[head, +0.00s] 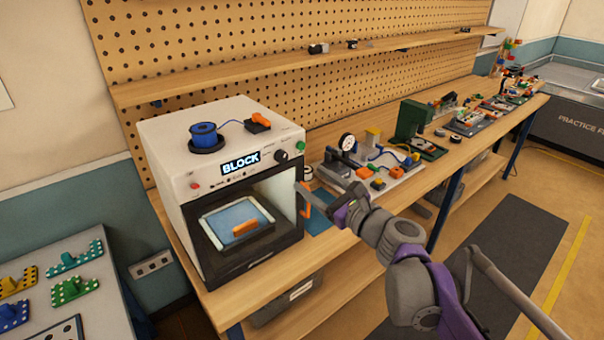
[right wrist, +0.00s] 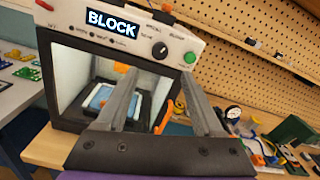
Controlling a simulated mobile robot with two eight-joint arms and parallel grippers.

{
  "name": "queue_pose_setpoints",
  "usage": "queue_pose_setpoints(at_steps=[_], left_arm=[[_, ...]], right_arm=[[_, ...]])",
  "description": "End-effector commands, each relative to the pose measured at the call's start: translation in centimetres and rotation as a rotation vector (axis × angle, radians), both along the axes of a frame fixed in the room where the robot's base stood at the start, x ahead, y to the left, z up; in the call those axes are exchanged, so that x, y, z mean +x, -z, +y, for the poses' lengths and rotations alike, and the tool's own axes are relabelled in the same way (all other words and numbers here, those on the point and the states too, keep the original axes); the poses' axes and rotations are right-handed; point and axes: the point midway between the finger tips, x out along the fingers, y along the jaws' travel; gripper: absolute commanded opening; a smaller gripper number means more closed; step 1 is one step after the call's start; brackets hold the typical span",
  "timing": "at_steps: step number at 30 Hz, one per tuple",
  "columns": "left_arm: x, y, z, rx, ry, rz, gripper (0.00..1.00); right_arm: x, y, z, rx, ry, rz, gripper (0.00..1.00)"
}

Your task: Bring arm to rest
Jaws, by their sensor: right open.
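My right gripper (head: 302,198) is at the right front edge of the printer's opening, its arm coming in from the lower right. In the right wrist view its two grey fingers (right wrist: 160,84) are spread apart with nothing held between them. The white printer (head: 222,120) shows "BLOCK" on its display. The plate also shows in the right wrist view (right wrist: 101,97), partly behind a finger. My left gripper is not in view.
A blue filament spool (head: 203,134) sits on the printer. To the right, the wooden bench (head: 452,152) holds several gadgets and a green stand (head: 411,120). A side table (head: 92,297) with coloured parts is at lower left. The floor at right is open.

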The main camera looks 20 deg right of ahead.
Motion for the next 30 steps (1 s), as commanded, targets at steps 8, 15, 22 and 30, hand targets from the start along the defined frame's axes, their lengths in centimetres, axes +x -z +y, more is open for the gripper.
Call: queue_pose_setpoints(at_steps=[8, 15, 22, 30], left_arm=[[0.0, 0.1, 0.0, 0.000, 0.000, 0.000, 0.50], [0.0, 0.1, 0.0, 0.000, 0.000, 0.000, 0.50], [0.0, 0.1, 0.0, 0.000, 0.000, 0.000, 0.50], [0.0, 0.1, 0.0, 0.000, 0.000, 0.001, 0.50]], right_arm=[[-1.0, 0.0, -0.3, 0.000, -0.001, 0.000, 0.69], [-1.0, 0.0, -0.3, 0.000, -0.001, 0.000, 0.69], [-2.0, 1.3, 1.3, -0.123, -0.043, 0.008, 0.69], [-9.8, 11.4, 8.2, -0.953, -0.388, -0.006, 0.69]])
